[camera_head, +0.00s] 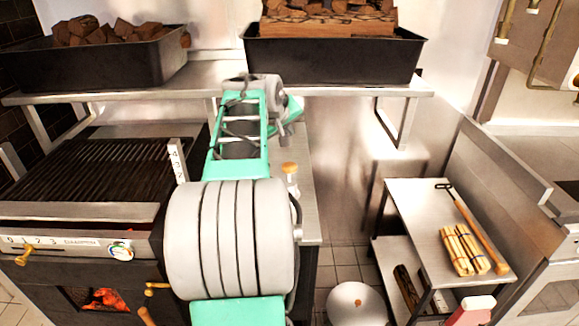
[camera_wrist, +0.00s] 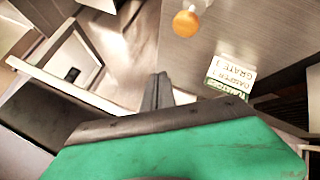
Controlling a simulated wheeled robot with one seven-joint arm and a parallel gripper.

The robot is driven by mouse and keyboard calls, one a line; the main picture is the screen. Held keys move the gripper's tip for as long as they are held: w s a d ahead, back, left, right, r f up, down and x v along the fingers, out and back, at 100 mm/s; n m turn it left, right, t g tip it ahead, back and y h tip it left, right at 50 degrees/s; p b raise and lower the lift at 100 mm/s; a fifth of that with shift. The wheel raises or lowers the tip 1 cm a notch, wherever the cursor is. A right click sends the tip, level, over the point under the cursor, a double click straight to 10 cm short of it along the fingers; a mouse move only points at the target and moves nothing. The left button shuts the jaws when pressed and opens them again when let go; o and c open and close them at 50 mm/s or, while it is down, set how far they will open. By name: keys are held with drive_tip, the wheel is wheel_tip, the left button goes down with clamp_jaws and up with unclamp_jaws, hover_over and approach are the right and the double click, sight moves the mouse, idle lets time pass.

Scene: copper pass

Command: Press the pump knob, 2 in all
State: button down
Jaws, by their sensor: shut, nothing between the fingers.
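The pump knob is a round orange-tan wooden knob (camera_head: 289,168) on a pale, narrow stem at the counter's edge, right of my arm. In the wrist view the knob (camera_wrist: 186,23) shows near the top, seen from above, beyond my fingertips and slightly right. My gripper (camera_wrist: 158,92) is shut and empty, its dark fingers together in the middle of the wrist view. It is apart from the knob in that view. In the head view my arm's end hangs above and behind the knob, and the fingertips are hard to make out.
A grill (camera_head: 90,170) stands left of my arm. A shelf (camera_head: 330,91) with dark trays of wood runs across the back. A steel side table (camera_head: 410,215) with wood bundles stands right. A printed card (camera_wrist: 231,74) lies near the knob. A round metal lid (camera_head: 355,302) is low in front.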

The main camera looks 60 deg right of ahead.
sight(289, 167)
wheel_tip(289, 167, down, 8)
drive_tip(key=b, duration=0.5)
drive_tip(key=shift+r, duration=0.1)
idle(1.6)
drive_tip(key=shift+f+b, duration=0.4)
drive_tip(key=shift+s+f+b, duration=0.1)
drive_tip(key=shift+f+b, duration=1.15)
drive_tip(key=shift+f, duration=0.6)
idle(1.1)
drive_tip(key=shift+r+p, duration=1.6)
drive_tip(key=shift+r, duration=0.6)
drive_tip(key=shift+r, duration=0.1)
drive_tip(key=shift+r+p, duration=1.9)
drive_tip(key=shift+r, duration=0.5)
